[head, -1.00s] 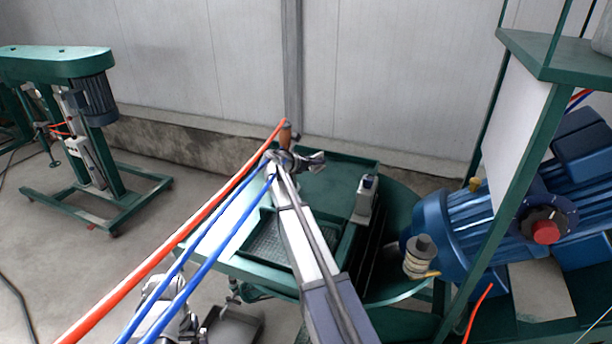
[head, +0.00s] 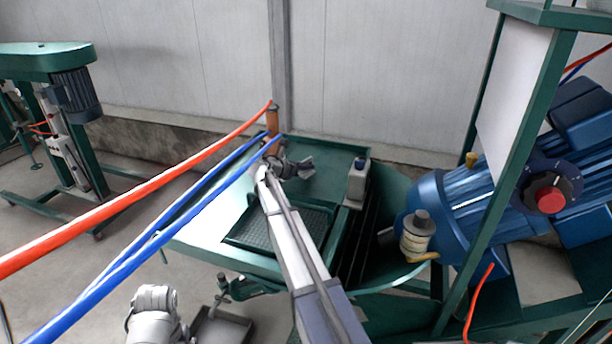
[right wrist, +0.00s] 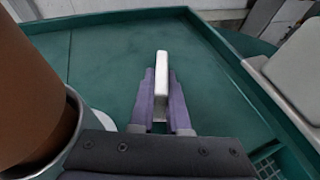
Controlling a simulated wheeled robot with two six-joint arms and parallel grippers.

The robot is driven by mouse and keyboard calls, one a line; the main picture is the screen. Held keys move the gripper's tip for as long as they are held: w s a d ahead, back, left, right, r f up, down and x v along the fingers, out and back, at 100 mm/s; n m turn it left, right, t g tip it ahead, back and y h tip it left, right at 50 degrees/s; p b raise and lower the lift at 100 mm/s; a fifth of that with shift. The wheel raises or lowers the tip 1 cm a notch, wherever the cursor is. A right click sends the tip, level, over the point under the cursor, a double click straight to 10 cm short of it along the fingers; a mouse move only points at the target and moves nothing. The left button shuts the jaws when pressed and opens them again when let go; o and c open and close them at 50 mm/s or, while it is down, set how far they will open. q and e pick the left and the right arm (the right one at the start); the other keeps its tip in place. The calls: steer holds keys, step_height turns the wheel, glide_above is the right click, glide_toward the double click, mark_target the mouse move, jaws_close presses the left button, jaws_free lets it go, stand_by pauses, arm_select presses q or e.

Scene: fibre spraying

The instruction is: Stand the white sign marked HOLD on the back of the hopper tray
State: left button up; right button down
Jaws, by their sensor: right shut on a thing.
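The white sign (right wrist: 161,86) shows nearly edge-on between the purple fingers of my right gripper (right wrist: 161,98); its marking is not visible. The gripper is shut on it, above the green floor of the hopper tray (right wrist: 112,58). In the head view my right gripper (head: 298,167) is over the back part of the tray (head: 325,152), and the sign is too small to make out there. I cannot tell whether the sign touches the tray.
A brown cylinder (right wrist: 28,95) in a grey holder stands close left of the gripper. A pale grey container (head: 357,182) stands to its right. A dark mesh (head: 285,225) lies nearer. Red and blue hoses (head: 150,182) cross the left side. A blue motor (head: 450,215) stands right.

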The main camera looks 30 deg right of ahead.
arm_select(q)
steer(key=shift+f+b, duration=0.35)
steer(key=shift+f, duration=0.5)
arm_select(e)
steer(key=shift+f, duration=0.9)
steer(key=shift+f, duration=0.15)
arm_select(q)
steer(key=shift+f, duration=0.15)
arm_select(e)
steer(key=c, duration=0.9)
jaws_free()
steer(key=shift+a+r, duration=0.1)
steer(key=shift+r, duration=0.25)
steer(key=p+v, duration=0.4)
steer(key=v, duration=0.6)
steer(key=shift+s+a+r, duration=0.1)
steer(key=shift+a+r, duration=0.05)
steer(key=shift+a, duration=0.1)
arm_select(q)
steer(key=shift+r+p, duration=0.3)
steer(key=shift+r, duration=2.15)
arm_select(e)
steer(key=shift+s+a+r, duration=0.15)
steer(key=shift+a, duration=0.4)
